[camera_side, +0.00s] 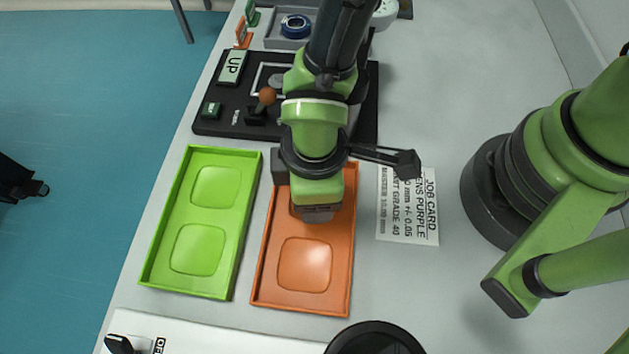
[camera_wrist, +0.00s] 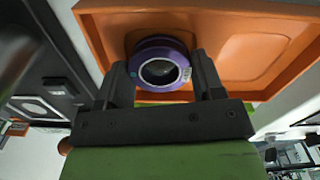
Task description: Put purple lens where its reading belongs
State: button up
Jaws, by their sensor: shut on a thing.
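The purple lens (camera_wrist: 150,62) is a purple ring around dark glass, between the two fingers of my gripper (camera_wrist: 163,75) in the wrist view. My gripper is shut on it. In the side view my gripper (camera_side: 318,213) is over the far half of the orange tray (camera_side: 258,290), and it hides the lens there. Whether the lens touches the tray floor cannot be told. The green tray (camera_side: 235,263) lies to the left, with two empty shallow pockets. The orange tray's near pocket is empty. The job card (camera_side: 408,205) lies right of the orange tray; it reads "LENS PURPLE" and "GRADE 40".
A black instrument (camera_side: 215,125) with an "UP" display, a green button and an orange-knobbed lever (camera_side: 266,96) stands behind the trays. A grey holder (camera_side: 277,40) with a blue ring (camera_side: 295,26) is farther back. A white panel (camera_side: 230,338) lies in front.

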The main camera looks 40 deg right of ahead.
jog(key=shift+f, duration=0.1)
jog(key=o, duration=0.7)
jog(key=shift+o, duration=0.2)
jog(key=w+d+r+m+t+y, duration=0.1)
jog(key=d+r+m, duration=0.15)
jog(key=r, duration=0.75)
jog(key=w+d+r+m, duration=0.1)
jog(key=w+d+r, duration=0.15)
jog(key=r, duration=0.65)
jog(key=s+d+r+m+t, duration=0.3)
jog(key=s+d+r+m, duration=0.1)
jog(key=d, duration=0.4)
jog(key=s+d+r+m+t+y, duration=0.1)
jog(key=s+d+r+m+t, duration=0.2)
jog(key=d+r+m, duration=0.4)
jog(key=shift+s+d+r+m, duration=0.2)
jog(key=shift+s+d+m, duration=0.15)
jog(key=shift+d+m, duration=0.15)
